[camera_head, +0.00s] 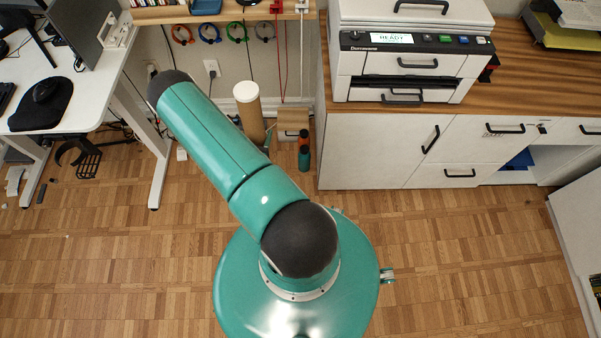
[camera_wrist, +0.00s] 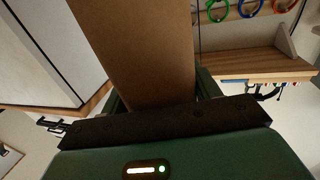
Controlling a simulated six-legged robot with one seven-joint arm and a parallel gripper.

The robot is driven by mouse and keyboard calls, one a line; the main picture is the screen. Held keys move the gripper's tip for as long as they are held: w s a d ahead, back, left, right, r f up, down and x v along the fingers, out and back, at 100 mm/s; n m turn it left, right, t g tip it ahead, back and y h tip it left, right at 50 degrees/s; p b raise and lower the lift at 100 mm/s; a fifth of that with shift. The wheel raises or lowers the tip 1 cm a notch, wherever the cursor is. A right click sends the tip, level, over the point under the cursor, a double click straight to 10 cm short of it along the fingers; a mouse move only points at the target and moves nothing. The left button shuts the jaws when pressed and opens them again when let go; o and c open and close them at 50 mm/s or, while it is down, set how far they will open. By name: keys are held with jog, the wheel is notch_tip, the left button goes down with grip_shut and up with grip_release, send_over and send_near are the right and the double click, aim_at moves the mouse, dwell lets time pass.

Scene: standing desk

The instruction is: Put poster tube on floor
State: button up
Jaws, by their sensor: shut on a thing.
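The poster tube (camera_head: 251,118) is a brown cardboard cylinder with a white cap, roughly upright in the head view between the white desk and the cabinet. Its lower end is partly hidden by my arm, so I cannot tell whether it touches the floor (camera_head: 440,250). In the wrist view the brown tube (camera_wrist: 140,45) fills the space between the fingers of my gripper (camera_wrist: 160,88), which is shut on it.
A white desk (camera_head: 110,45) with a leg stands at left. A wooden-topped cabinet (camera_head: 375,150) bearing a printer (camera_head: 410,60) is at right. Small bottles (camera_head: 304,155) and a small box (camera_head: 292,122) stand near the wall, right of the tube. The front floor is clear.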

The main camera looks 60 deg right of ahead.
jog(key=s+d+f+m+g, duration=0.2)
jog(key=s+g, duration=0.2)
jog(key=s, duration=0.2)
jog(key=s+d+f, duration=0.3)
jog(key=d+f, duration=0.9)
jog(key=d, duration=0.1)
jog(key=shift+s+d+f+h, duration=0.25)
jog(key=shift+d+f+h, duration=0.05)
jog(key=shift+d+f, duration=0.1)
jog(key=shift+a+f, duration=0.1)
jog(key=shift+f, duration=0.05)
jog(key=o, duration=1.8)
jog(key=shift+c, duration=0.2)
